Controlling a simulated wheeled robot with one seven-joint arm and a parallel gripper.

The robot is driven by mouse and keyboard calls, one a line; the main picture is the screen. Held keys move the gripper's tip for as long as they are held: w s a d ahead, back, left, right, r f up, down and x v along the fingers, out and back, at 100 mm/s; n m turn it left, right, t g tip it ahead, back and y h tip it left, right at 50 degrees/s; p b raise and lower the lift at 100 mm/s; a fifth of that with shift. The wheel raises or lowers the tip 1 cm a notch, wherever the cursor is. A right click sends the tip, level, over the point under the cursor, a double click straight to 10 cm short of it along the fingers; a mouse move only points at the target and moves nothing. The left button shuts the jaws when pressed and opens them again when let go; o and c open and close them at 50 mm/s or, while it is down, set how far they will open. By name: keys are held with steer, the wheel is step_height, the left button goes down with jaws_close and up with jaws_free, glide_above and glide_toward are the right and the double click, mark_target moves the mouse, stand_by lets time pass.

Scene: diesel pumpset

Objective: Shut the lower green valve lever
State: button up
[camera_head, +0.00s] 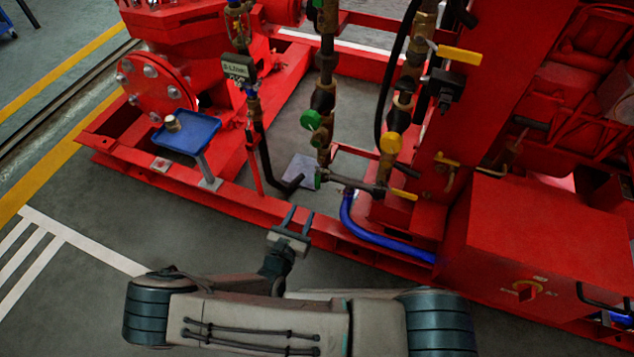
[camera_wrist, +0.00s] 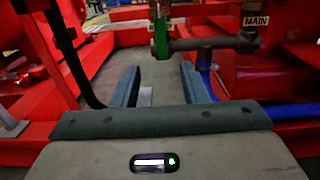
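The lower green valve lever (camera_wrist: 161,40) hangs upright from a vertical pipe in the wrist view, just left of a horizontal brown pipe (camera_wrist: 205,43). In the head view only a small green piece of it (camera_head: 318,178) shows, at the pipe's lower end. My gripper (camera_head: 298,218) is open and empty, in front of the red frame's near edge. In the wrist view its fingers (camera_wrist: 159,83) stand apart, with the lever ahead, in line with the gap and above the fingertips. The lever appears apart from both fingers.
A blue hose (camera_head: 380,235) curves right of the lever. A dark bent pipe (camera_head: 267,160) stands to the left. Yellow levers (camera_head: 404,194) and a round green fitting (camera_head: 311,120) are nearby. The red base rail (camera_head: 235,200) lies before the pipes. Floor at left is clear.

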mark_target(317, 183)
steer(key=b+x, duration=0.4)
steer(key=x, duration=0.9)
steer(key=shift+d, duration=0.1)
jaws_close()
